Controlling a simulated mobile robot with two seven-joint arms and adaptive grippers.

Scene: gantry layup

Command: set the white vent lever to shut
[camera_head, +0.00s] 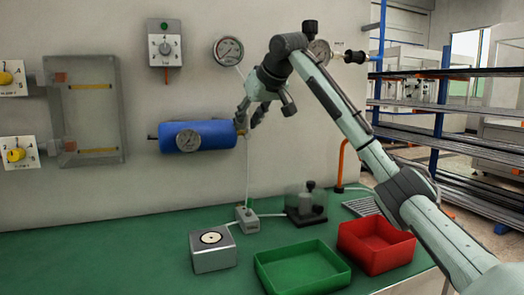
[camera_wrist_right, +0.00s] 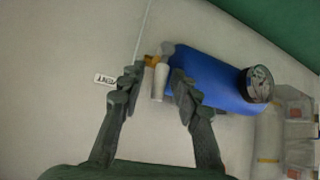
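The white vent lever (camera_wrist_right: 160,82) shows in the right wrist view, by the brass fitting (camera_wrist_right: 152,60) at the end of the blue cylinder (camera_wrist_right: 215,83). My right gripper (camera_wrist_right: 153,84) is open, with one finger on each side of the lever. A gap shows on the label side; the other finger is close to the lever, and contact cannot be told. A small white label (camera_wrist_right: 105,79) on the wall, seemingly upside-down "SHUT", lies beyond the left finger. In the head view my right gripper (camera_head: 248,121) is at the right end of the blue cylinder (camera_head: 198,136) and mostly hides the lever. My left gripper is not in view.
A gauge (camera_head: 228,50) and a switch box (camera_head: 164,46) are on the wall above. A thin line (camera_head: 247,175) runs down to a small block (camera_head: 247,219). A green tray (camera_head: 302,270), a red tray (camera_head: 375,247) and a grey box (camera_head: 213,250) stand on the bench.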

